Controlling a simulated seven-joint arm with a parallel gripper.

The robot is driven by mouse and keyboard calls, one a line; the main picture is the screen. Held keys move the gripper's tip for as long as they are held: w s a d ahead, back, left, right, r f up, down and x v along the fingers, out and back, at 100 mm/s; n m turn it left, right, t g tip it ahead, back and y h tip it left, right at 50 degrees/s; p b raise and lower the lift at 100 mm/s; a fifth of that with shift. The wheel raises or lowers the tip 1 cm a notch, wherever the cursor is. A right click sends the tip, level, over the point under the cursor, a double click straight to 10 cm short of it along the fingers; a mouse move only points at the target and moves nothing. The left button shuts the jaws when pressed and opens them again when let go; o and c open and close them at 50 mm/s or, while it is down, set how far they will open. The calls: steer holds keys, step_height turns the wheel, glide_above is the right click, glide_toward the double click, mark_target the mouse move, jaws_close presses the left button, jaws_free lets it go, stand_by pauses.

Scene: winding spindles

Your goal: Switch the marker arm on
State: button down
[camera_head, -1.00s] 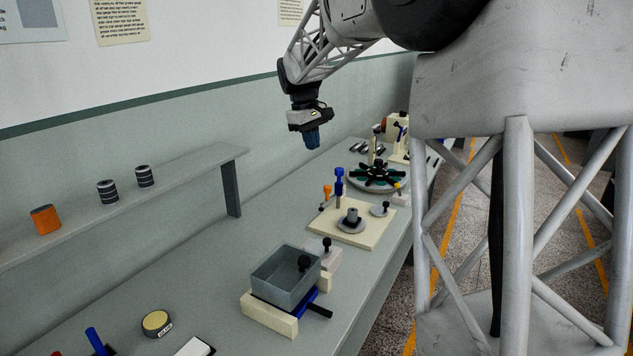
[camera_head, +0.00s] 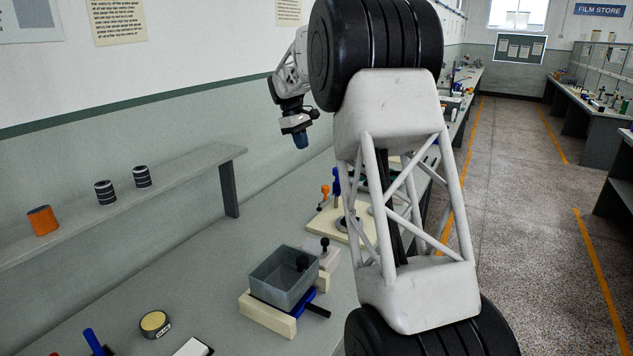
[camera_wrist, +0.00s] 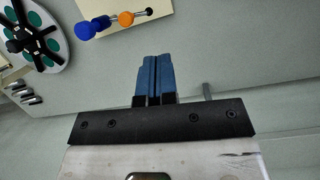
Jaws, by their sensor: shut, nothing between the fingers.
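My gripper (camera_head: 301,140) hangs in the air above the bench, near the wall, its blue fingers pointing down. In the wrist view the blue fingers (camera_wrist: 155,75) are together with nothing between them. A cream base (camera_head: 322,222) stands on the bench below, with a blue-topped post (camera_head: 337,183) and an orange knob (camera_head: 325,190). In the wrist view the blue top (camera_wrist: 86,30) and orange knob (camera_wrist: 125,18) lie beyond the fingertips, apart from them. I cannot tell which part is the marker arm. My arm hides much of the base's right side.
A white disc (camera_wrist: 58,55) with green circles and a black hub shows in the wrist view. A grey open box (camera_head: 285,290) stands on the bench nearer the camera. A wall shelf (camera_head: 185,165) holds several spools. Bench between shelf and base is clear.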

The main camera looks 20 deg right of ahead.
steer(key=w+d+f+n+g, duration=0.1)
steer(key=w+f, duration=0.6)
steer(key=w, duration=0.4)
steer(key=shift+f+h, duration=0.4)
steer(key=shift+s+f, duration=0.1)
glide_toward(327, 195)
step_height(327, 195, down, 4)
steer(key=w+a, duration=0.1)
steer(key=w, duration=0.1)
steer(key=shift+s+d+f, duration=0.25)
steer(key=shift+s+d, duration=0.1)
steer(key=shift+s, duration=0.15)
